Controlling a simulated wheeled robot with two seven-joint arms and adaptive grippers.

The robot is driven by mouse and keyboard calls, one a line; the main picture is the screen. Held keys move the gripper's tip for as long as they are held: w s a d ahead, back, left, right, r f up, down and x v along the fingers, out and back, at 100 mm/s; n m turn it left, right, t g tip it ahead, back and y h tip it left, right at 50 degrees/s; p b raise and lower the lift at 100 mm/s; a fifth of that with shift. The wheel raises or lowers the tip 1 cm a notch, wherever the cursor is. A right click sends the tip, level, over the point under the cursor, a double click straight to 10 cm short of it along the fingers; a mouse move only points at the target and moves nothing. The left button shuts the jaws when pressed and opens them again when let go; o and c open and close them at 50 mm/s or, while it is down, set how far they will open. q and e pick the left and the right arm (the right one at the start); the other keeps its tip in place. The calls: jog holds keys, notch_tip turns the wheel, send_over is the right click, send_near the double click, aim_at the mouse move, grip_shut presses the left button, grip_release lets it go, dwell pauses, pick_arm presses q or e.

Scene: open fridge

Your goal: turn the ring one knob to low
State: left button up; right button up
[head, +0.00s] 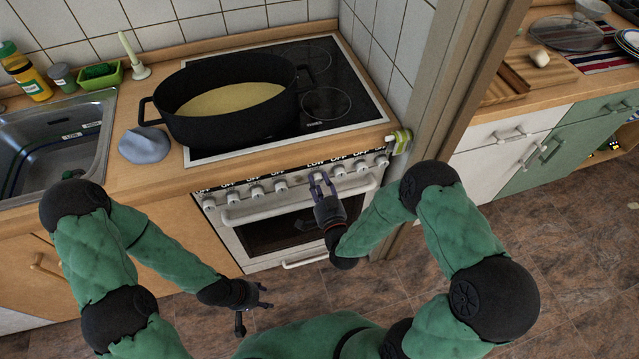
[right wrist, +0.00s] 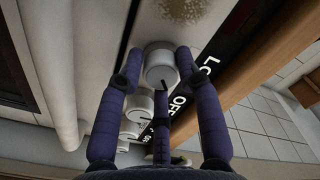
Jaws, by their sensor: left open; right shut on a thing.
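The stove (head: 290,215) has a row of white knobs along its front panel. My right gripper (head: 319,177) is at one knob right of the panel's middle. The label above this knob reads LOW (head: 315,163); the other legible labels read OFF. A dark mark shows on the knob's face. My left gripper (head: 254,300) is open and empty, low in front of the stove and away from the knobs.
A large black pot (head: 180,131) with yellowish contents stands on the black hob (head: 340,75). The oven handle (head: 262,214) runs below the knobs. A grey cloth-like lump (head: 144,145) lies left of the pot, near the sink (head: 50,140). Tiled floor lies in front.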

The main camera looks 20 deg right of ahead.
jog(key=shift+s+a+f, duration=0.25)
jog(key=shift+s+f, duration=0.05)
jog(key=shift+f, duration=0.1)
jog(key=o, duration=1)
jog(key=shift+o, duration=0.6)
jog(key=shift+w, duration=0.1)
jog(key=shift+r, duration=0.2)
jog(key=s, duration=1.2)
jog(key=shift+d, duration=0.25)
